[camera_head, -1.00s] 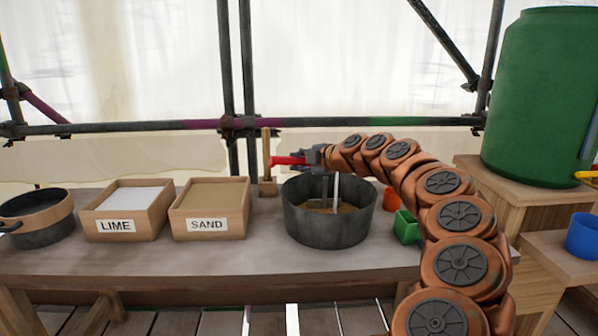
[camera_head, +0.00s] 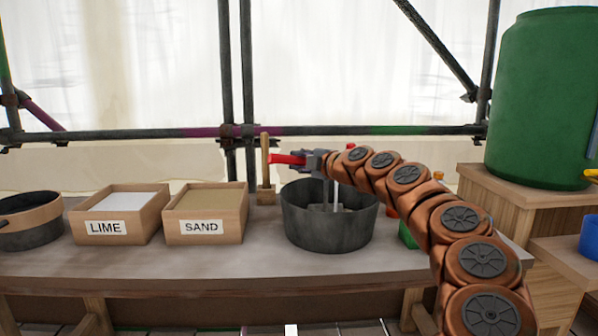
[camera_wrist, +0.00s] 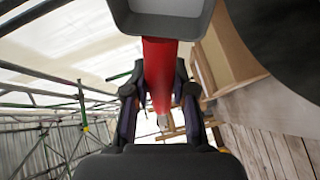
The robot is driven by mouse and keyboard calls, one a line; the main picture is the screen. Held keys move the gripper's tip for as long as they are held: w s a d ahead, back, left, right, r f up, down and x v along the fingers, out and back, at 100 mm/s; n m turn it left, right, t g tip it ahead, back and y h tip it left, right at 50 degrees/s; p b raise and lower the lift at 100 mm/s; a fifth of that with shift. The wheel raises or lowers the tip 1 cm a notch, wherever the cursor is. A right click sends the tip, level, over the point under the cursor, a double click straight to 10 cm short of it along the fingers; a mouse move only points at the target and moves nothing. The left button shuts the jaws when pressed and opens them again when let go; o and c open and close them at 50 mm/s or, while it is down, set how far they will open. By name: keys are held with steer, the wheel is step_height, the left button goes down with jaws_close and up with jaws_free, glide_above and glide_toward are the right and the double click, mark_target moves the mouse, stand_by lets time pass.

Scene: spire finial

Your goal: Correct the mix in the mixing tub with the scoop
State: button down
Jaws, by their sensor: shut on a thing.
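The dark grey mixing tub (camera_head: 329,228) stands on the bench right of the sand box. Some greyish contents and upright pale bars show inside it. My gripper (camera_head: 312,161) is above the tub's left rim, shut on the red handle of the scoop (camera_head: 287,159); the handle sticks out to the left. In the wrist view my gripper (camera_wrist: 160,100) closes around the red handle, with the scoop's grey head (camera_wrist: 165,22) at the top edge. What the scoop holds is hidden. The lime box (camera_head: 120,217) and sand box (camera_head: 206,213) are filled and labelled.
A wooden-handled tool (camera_head: 265,175) stands behind the tub. A green container (camera_head: 407,236) is partly hidden by my arm. A green barrel (camera_head: 540,100) and blue cup (camera_head: 590,236) stand at right.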

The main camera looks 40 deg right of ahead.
steer(key=shift+s+f+t+b, duration=0.15)
steer(key=shift+t+b, duration=0.55)
steer(key=shift+b, duration=1.35)
